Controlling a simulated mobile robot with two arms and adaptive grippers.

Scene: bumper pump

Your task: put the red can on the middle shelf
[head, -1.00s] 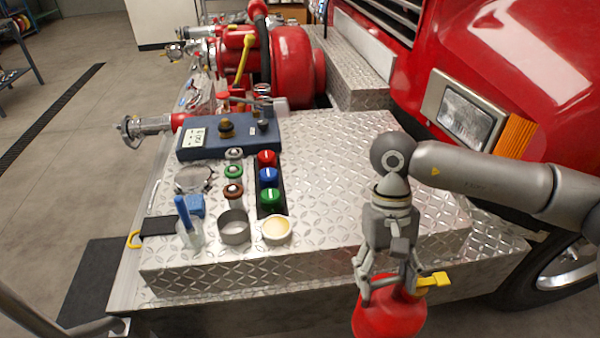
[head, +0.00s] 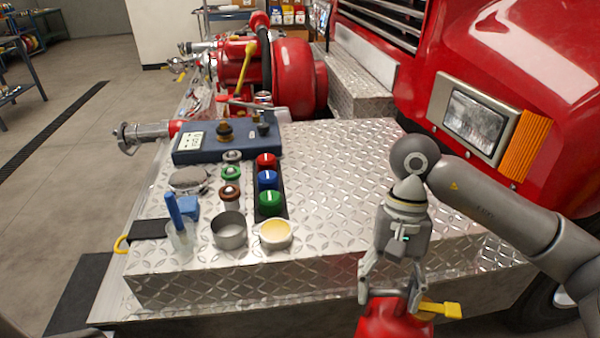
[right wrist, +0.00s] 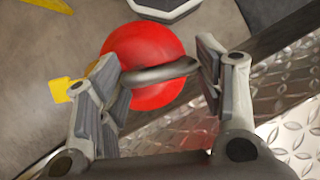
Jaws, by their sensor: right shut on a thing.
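The red can (head: 388,325) has a yellow spout (head: 440,309) and a grey handle; the bottom of the head view cuts it off. In the right wrist view the can (right wrist: 150,48) shows from above, round and red, with its grey handle (right wrist: 160,74) between the fingers. My right gripper (head: 392,292) is shut on that handle, and the can hangs below it in front of the diamond-plate bumper. A rack (head: 285,14) with small containers stands at the far back, cut off by the top edge; I cannot tell which shelf is the middle one. My left gripper is not in view.
The bumper deck (head: 335,185) carries a blue gauge box (head: 225,142), coloured knobs (head: 267,180), a grey cup (head: 229,232) and a cream-filled cup (head: 275,233). The red truck (head: 490,45) stands at right. Open floor (head: 85,140) lies at left, with a blue-legged table (head: 20,75).

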